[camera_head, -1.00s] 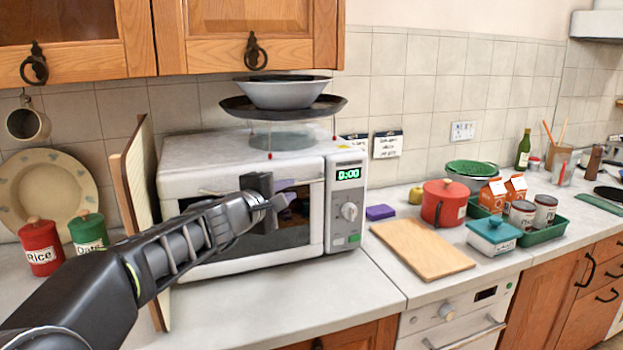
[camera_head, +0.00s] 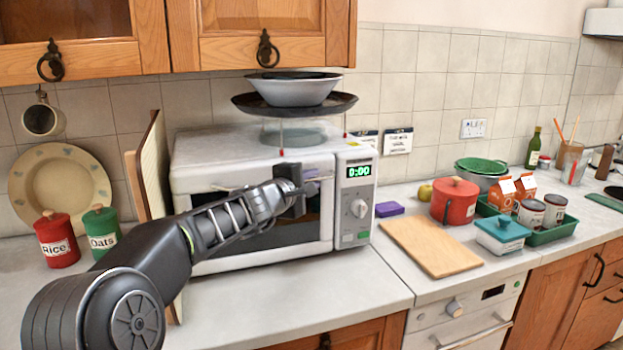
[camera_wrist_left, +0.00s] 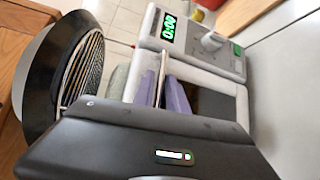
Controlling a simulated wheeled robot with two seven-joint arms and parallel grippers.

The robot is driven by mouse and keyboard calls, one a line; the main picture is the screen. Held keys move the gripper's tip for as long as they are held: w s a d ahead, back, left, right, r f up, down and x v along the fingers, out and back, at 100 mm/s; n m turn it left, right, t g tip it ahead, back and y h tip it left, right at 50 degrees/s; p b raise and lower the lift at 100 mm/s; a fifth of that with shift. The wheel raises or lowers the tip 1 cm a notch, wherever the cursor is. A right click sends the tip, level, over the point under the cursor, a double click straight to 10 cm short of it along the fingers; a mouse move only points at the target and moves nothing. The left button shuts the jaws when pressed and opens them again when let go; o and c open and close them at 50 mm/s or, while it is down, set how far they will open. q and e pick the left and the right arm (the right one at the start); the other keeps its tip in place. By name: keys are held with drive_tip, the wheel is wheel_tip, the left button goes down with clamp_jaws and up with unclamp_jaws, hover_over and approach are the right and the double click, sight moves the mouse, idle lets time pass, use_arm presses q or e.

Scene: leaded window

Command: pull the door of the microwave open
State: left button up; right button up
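The white microwave (camera_head: 250,158) stands on the counter with its door (camera_head: 230,248) closed. A thin silver handle bar (camera_head: 215,187) runs along the top of the door. My left gripper (camera_head: 309,181) is at the right end of this bar, near the control panel (camera_head: 354,195). In the left wrist view its two purple-grey fingers (camera_wrist_left: 163,94) lie on either side of a thin pale strip, apparently the bar. A narrow gap shows between them, and firm contact is not visible. The gripper's body hides part of the door. My right gripper is out of view.
A dark pan with a bowl (camera_head: 292,92) sits on a rack atop the microwave. A tray (camera_head: 150,175) leans at its left, beside red and green canisters (camera_head: 57,240). A cutting board (camera_head: 436,246) lies right. The counter in front (camera_head: 300,295) is clear.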

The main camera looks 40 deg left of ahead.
use_arm(q)
drive_tip(key=shift+c, duration=0.6)
clamp_jaws()
idle(0.9)
